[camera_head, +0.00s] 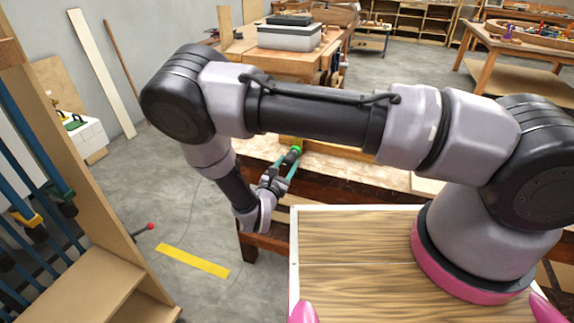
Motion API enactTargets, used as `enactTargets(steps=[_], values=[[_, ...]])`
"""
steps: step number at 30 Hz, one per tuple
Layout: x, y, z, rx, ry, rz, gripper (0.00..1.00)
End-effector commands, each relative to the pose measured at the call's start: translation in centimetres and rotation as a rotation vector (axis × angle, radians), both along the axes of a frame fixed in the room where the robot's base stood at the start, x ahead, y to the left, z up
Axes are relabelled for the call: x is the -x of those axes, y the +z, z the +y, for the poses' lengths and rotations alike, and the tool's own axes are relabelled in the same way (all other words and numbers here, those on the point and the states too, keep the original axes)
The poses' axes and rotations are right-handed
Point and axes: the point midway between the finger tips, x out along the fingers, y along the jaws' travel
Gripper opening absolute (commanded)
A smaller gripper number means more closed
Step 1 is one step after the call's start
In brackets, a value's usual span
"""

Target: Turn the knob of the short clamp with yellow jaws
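My gripper (286,165) is at the near left edge of the workbench, with teal fingers pointing away toward the bench. A dark knob or handle with a bright green end (296,149) shows at the fingertips, against a yellowish piece (289,141) on the bench that my arm partly covers. I cannot tell whether the fingers touch the dark part or whether they are closed. The yellow jaws of a short clamp cannot be made out clearly there. At the far left, long blue-barred clamps hang on a rack, one with a yellow jaw (28,219).
The workbench (345,168) lies behind my arm, mostly hidden. A wooden rack (95,225) stands close on the left, with a red-tipped rod (149,227) near it. A grey toolbox (290,36) sits on a bench behind. Floor is open around the yellow strip (192,261).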

Motion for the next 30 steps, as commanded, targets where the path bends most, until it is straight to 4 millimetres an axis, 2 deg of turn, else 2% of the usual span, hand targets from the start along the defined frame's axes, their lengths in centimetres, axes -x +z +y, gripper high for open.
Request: enactTargets(steps=[1, 2, 11, 14, 17, 24, 30], values=[[0.0, 0.0, 0.0, 0.0, 0.0, 0.0, 0.69], [0.0, 0.0, 0.0, 0.001, 0.0, 0.0, 0.77], [0.1, 0.0, 0.0, 0.001, 0.0, 0.0, 0.77], [0.6, 0.0, 0.3, 0.001, 0.002, 0.001, 0.77], [1.9, 0.0, 0.8, 0.001, 0.003, 0.001, 0.77], [6.5, 0.0, 2.6, 0.0, 0.005, 0.002, 0.77], [9.2, 0.0, 3.6, 0.0, 0.002, 0.0, 0.77]])
